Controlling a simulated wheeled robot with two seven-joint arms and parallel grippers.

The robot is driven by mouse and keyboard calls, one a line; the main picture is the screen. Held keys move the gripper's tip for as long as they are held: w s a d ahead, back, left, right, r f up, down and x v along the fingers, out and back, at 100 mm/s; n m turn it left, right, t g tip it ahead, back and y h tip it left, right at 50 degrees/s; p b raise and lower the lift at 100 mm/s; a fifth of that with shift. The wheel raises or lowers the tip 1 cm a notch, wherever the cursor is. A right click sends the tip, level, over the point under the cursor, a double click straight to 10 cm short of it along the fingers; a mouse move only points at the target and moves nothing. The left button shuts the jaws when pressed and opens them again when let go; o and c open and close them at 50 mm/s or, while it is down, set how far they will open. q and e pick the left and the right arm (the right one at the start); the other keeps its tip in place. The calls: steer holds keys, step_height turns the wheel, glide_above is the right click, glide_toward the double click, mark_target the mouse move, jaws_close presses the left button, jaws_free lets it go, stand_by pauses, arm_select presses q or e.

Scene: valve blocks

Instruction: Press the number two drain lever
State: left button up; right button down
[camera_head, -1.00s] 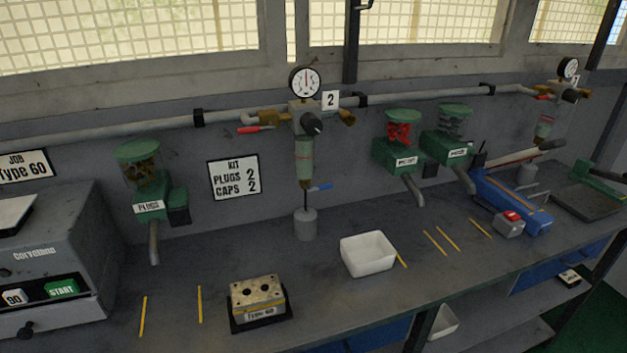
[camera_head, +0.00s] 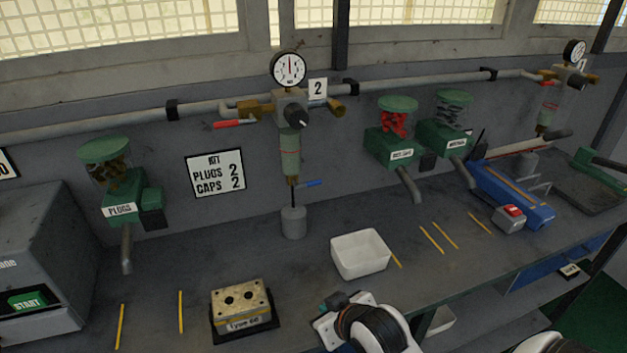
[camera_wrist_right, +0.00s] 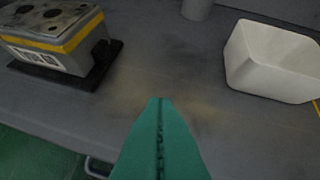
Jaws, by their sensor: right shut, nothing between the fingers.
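The number two unit (camera_head: 290,108), marked by a "2" tag (camera_head: 317,89), is on the wall pipe with a round gauge on top. A small blue lever (camera_head: 310,184) sticks out to the right at its bottom, above a grey cup (camera_head: 293,222). A red-handled lever (camera_head: 235,123) is at its upper left. My right gripper (camera_head: 328,306) is at the bench front, between the valve block and the white bin, well below and apart from the blue lever. Its green fingers (camera_wrist_right: 158,108) are together and empty in the right wrist view. My left gripper is not in view.
The Type 60 valve block (camera_head: 241,306) lies left of my gripper and the white bin (camera_head: 361,254) to its upper right. Green dispensers (camera_head: 390,145) hang on the wall at right. The bench between block and grey cup is clear.

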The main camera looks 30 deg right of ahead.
steer(key=w+d+r+m+t+h, duration=0.1)
steer(key=w+d+r+t, duration=0.3)
steer(key=r, duration=0.5)
steer(key=w+d+r+m+t+h, duration=0.2)
steer(key=w+d+r, duration=0.3)
steer(key=r, duration=0.4)
steer(key=shift+w+r+t+h, duration=0.15)
steer(key=shift+w+t+h, duration=0.15)
steer(key=shift+w+t, duration=0.55)
steer(key=shift+s, duration=0.1)
steer(key=w+d+f+p, duration=0.2)
steer(key=w+f+p, duration=0.1)
steer(key=w, duration=0.7)
steer(key=shift+w+d+f, duration=0.25)
steer(key=shift+d+f, duration=0.05)
steer(key=shift+f, duration=0.5)
